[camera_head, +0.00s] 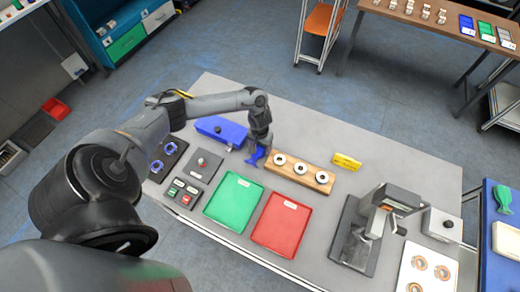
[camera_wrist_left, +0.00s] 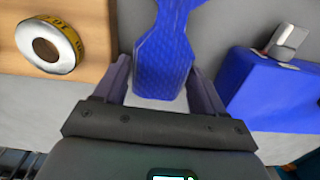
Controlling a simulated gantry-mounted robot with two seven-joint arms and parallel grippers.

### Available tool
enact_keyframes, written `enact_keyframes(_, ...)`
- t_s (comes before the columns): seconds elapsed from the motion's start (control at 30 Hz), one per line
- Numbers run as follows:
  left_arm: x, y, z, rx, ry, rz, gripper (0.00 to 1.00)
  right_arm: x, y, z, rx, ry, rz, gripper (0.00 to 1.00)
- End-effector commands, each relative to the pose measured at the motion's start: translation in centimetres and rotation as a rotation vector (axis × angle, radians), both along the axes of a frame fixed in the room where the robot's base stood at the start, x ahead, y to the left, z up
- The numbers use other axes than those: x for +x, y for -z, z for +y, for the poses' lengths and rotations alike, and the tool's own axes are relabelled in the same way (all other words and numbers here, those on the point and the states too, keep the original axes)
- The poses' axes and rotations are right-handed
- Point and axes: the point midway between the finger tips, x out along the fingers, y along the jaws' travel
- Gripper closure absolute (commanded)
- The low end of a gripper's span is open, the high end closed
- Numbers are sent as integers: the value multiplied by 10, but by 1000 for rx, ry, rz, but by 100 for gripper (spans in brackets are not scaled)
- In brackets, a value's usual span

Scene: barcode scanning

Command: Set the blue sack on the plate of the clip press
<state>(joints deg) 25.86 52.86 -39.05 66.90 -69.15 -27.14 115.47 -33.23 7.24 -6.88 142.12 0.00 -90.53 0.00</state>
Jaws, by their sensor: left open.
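The blue sack (camera_head: 255,157) is at the far middle of the grey table, left of a wooden rack. My left gripper (camera_head: 261,143) is over it, pointing down. In the left wrist view the sack (camera_wrist_left: 160,67) has a narrow neck and a wide patterned end lying between the open fingers of my left gripper (camera_wrist_left: 158,82), with gaps at the sides. The grey press (camera_head: 378,215), which I take for the clip press, stands at the right of the table, with a dark base plate (camera_head: 354,250). My right gripper is not in view.
A wooden rack (camera_head: 318,190) with ring rolls stands right of the sack, a blue box (camera_head: 220,129) left of it. Green (camera_head: 233,203) and red (camera_head: 282,225) trays lie in front. A yellow label (camera_head: 347,161) stands behind. Free table lies between rack and press.

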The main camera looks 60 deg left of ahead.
Motion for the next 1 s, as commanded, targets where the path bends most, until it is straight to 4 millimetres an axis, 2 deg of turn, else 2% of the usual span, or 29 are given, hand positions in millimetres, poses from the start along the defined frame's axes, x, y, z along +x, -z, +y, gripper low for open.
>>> enact_keyframes(0.23, 0, 1, 0, -1, 1, -1, 30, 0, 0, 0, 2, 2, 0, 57)
enact_keyframes(0.6, 1, 0, 0, 0, 1, -1, 86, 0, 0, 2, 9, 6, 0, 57)
enact_keyframes(1.0, 1, -8, 0, -1, 2, -2, 86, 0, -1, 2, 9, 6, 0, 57)
